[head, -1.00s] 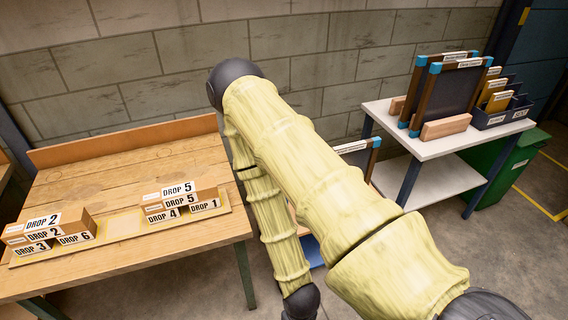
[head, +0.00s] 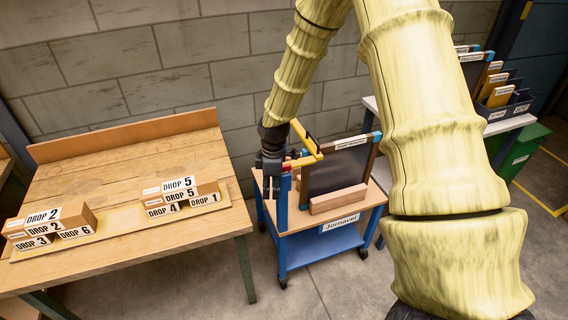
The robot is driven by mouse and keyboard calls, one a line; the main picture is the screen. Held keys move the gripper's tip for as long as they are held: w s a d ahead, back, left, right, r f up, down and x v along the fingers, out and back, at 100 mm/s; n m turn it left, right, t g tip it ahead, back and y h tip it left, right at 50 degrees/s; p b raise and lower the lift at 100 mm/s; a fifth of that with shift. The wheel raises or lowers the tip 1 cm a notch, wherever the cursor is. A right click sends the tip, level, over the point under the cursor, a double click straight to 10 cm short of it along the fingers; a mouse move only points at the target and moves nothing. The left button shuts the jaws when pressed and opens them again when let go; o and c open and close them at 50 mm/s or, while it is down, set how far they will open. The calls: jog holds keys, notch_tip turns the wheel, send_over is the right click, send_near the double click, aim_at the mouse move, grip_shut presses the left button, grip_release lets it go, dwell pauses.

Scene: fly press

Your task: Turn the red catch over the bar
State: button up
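A yellow bar (head: 305,138) runs above the left end of a blue trolley (head: 325,245) with wooden top. A small red part (head: 287,167), apparently the red catch, shows at the top of a blue post (head: 283,203) by the bar's near end. It is small and partly hidden by my gripper. My gripper (head: 270,194) points down just left of the red part and the post, close beside them. I cannot tell whether it touches them. Its fingers are dark and small here, and their opening is unclear.
A dark framed board (head: 335,172) and a wooden block (head: 338,199) stand on the trolley, right of the post. A wooden bench (head: 110,185) with labelled DROP boxes (head: 180,192) is at left. A white table (head: 510,124) with trays is at right, partly behind my arm.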

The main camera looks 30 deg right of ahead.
aim_at(284, 165)
jog(key=w+d+r+n, duration=0.2)
jog(key=d+r, duration=0.2)
jog(key=r, duration=0.3)
jog(key=w+d+r+n, duration=0.1)
jog(key=w+d+r, duration=0.25)
jog(key=r, duration=0.25)
jog(key=shift+h, duration=0.4)
jog(key=shift+s+d+f+p, duration=0.15)
jog(key=shift+f+p, duration=0.5)
jog(key=shift+f, duration=1.1)
jog(key=shift+s+d+f+p, duration=0.1)
jog(key=shift+f+p, duration=0.5)
jog(key=shift+f, duration=1.2)
jog(key=shift+s+d+f+p, duration=0.15)
jog(key=shift+f+p, duration=0.5)
jog(key=shift+f, duration=1.1)
jog(key=shift+n, duration=0.3)
jog(key=shift+c, duration=0.4)
grip_shut()
